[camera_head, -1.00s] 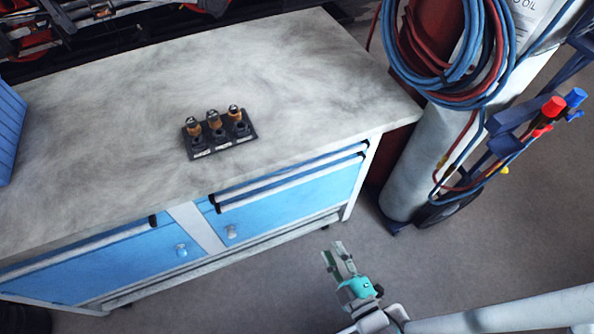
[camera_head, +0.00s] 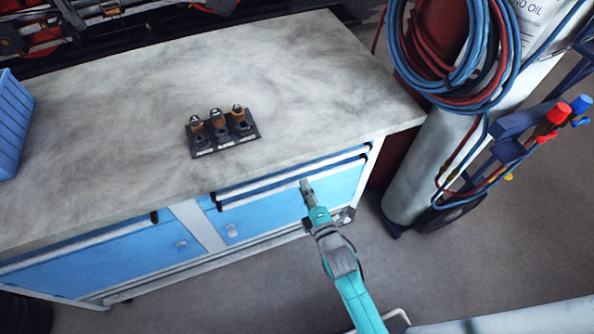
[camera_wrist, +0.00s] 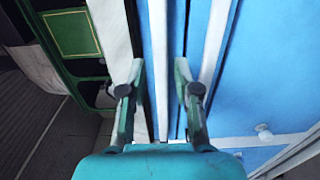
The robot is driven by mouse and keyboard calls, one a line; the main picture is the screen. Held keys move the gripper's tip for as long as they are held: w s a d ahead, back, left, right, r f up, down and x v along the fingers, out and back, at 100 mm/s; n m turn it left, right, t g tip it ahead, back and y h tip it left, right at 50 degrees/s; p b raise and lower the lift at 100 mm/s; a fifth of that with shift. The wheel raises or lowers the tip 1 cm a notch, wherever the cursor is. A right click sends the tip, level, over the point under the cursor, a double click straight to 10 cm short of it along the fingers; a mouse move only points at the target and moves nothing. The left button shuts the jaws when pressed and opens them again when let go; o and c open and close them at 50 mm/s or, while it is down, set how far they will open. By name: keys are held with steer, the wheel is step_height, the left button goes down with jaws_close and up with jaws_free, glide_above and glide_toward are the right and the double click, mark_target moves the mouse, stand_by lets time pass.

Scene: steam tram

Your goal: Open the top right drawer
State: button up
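The top right drawer (camera_head: 246,188) is a narrow blue front with a pale handle strip, just under the bench top's front edge. It is shut as far as I can see. In the wrist view the drawer fronts run up and down, with a pale strip (camera_wrist: 158,40) and blue bands. My gripper (camera_head: 305,184) is in front of the drawer's handle strip, right of its middle. In the wrist view my gripper (camera_wrist: 160,72) is open, with its fingertips on either side of a pale strip and blue band. I cannot tell whether it touches them.
The grey bench top (camera_head: 310,80) holds a black rack (camera_head: 222,136) with several small fittings. A blue bin (camera_head: 12,120) is at left. A gas cylinder (camera_head: 430,165) with coiled hoses (camera_head: 455,55) stands close on the right. The floor in front is clear.

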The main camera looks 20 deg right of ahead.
mark_target(298, 174)
steer(key=w, duration=0.7)
jaws_close()
